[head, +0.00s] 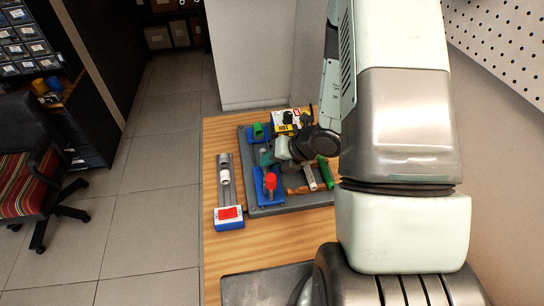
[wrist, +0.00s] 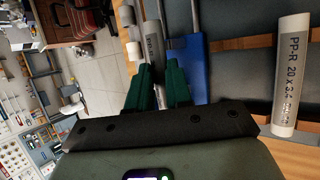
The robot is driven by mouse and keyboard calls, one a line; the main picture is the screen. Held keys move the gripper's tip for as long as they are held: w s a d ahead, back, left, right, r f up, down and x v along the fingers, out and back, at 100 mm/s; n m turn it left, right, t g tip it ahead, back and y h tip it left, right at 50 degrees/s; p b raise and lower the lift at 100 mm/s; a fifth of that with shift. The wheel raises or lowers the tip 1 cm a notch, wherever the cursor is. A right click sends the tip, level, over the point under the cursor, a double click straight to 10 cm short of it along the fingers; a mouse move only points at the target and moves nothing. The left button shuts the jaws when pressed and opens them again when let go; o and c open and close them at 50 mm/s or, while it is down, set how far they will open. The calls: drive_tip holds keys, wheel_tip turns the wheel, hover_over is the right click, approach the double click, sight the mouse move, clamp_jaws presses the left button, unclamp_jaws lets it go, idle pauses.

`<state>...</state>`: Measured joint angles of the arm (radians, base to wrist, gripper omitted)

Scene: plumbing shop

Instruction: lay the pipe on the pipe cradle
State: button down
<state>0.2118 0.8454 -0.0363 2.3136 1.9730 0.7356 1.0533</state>
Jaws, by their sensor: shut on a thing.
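My gripper (head: 267,158) is over the left part of the grey board in the head view. In the wrist view its green fingers (wrist: 160,88) are shut on a grey pipe (wrist: 152,38) with dark "PP-R" print, which points away from the camera. In the head view I cannot make out this pipe clearly at the gripper. A long grey rail stand (head: 226,194) with pale round pieces stands left of the board and looks like the pipe cradle, though I cannot be sure. The pale round pieces (wrist: 133,50) show left of the pipe in the wrist view. The pipe's height above things is unclear.
A blue holder (head: 262,190) with a red fitting (head: 270,181) is on the grey board (head: 290,207). A second printed pipe (wrist: 292,75) lies at the right in the wrist view. A yellow-and-black box (head: 288,122) stands at the back. Bare wood (head: 262,240) lies in front.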

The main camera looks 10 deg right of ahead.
drive_tip(key=shift+f, duration=0.15)
drive_tip(key=c, duration=1)
unclamp_jaws()
drive_tip(key=shift+o, duration=0.2)
drive_tip(key=v, duration=1.1)
drive_tip(key=s+a+r+n+g, duration=0.1)
drive_tip(key=s+a+r+n, duration=0.25)
drive_tip(key=r+n, duration=0.6)
drive_tip(key=s+a+r+n+g, duration=0.15)
drive_tip(key=a+r+n, duration=0.25)
drive_tip(key=r+n, duration=0.55)
drive_tip(key=s+d+r+n+t+h, duration=0.3)
drive_tip(key=s+r+n+h, duration=0.3)
drive_tip(key=n, duration=1.3)
drive_tip(key=s+d+r, duration=0.1)
drive_tip(key=s+r, duration=0.1)
drive_tip(key=s, duration=0.2)
drive_tip(key=shift+s+r, duration=0.3)
drive_tip(key=shift+r, duration=0.1)
